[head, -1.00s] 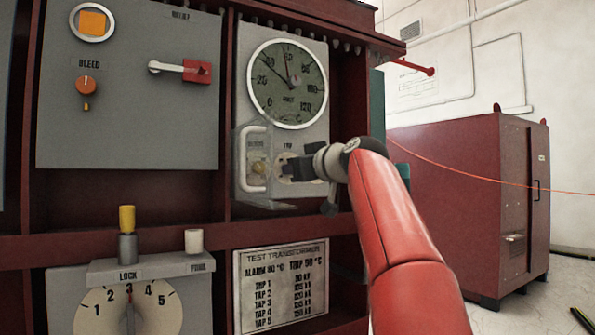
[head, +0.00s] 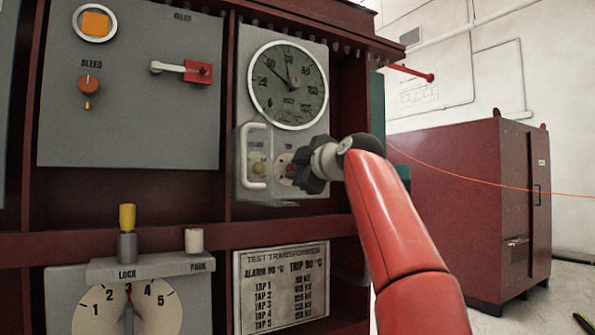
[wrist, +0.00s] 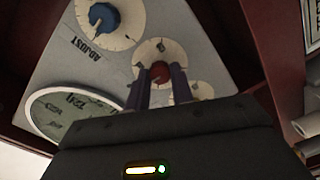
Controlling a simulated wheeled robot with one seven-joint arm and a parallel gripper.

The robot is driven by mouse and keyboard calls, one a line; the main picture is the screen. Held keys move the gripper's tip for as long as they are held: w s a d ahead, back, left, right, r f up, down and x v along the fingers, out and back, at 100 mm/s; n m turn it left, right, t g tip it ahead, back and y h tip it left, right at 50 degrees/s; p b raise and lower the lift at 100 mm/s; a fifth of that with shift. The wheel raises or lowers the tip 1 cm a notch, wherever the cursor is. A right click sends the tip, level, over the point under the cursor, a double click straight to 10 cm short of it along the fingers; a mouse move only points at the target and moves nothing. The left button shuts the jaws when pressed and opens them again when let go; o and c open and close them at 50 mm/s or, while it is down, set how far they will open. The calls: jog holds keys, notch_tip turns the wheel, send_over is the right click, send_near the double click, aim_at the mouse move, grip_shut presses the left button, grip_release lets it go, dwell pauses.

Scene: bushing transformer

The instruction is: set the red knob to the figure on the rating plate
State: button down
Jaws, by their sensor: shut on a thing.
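The red knob (wrist: 160,72) sits on a pale round dial in the wrist view, between the two fingertips of my gripper (wrist: 161,80). My gripper is shut on it. In the head view my gripper (head: 305,170) is at the right dial under the gauge and mostly hides the knob. The dial's figures are too small to read.
A round gauge (head: 289,85) is above the knob. A clear cover with a white handle (head: 254,155) stands left of my gripper over a yellowish knob. A blue knob (wrist: 103,17) marked ADJUST shows in the wrist view. A red cabinet (head: 450,200) stands to the right.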

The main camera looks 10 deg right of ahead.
jog(key=shift+n, duration=0.8)
jog(key=c, duration=1.2)
grip_release()
jog(key=b+v, duration=0.3)
jog(key=v, duration=0.4)
jog(key=shift+s, duration=0.4)
jog(key=shift+f, duration=0.1)
